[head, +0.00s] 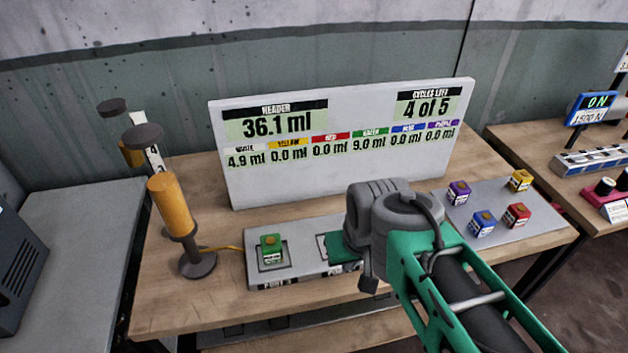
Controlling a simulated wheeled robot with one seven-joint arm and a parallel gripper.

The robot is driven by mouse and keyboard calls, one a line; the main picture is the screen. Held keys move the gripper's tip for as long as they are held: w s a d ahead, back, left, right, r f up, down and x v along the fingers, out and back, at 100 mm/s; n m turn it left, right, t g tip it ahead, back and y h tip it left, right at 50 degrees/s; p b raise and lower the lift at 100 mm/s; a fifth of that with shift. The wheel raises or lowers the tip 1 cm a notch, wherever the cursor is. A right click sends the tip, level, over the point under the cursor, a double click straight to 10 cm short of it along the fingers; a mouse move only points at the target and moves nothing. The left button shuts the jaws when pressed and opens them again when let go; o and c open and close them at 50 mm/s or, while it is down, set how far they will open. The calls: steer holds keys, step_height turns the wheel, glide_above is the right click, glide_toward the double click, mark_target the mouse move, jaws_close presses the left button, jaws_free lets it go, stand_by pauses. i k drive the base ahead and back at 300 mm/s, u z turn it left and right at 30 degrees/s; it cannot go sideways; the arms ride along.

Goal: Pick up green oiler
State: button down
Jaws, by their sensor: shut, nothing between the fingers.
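My wrist hides most of the gripper and the right end of the port box.
A large display board (345,178) stands behind the port box. A lamp-like stand with an orange cylinder (171,205) is close on the left. A grey tray (512,228) with yellow, purple, red and blue oilers lies right. Bare wood lies in front of the box.

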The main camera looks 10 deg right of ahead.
mark_target(272, 247)
steer(key=u, duration=1.05)
steer(key=k, duration=0.4)
steer(key=u, duration=1.7)
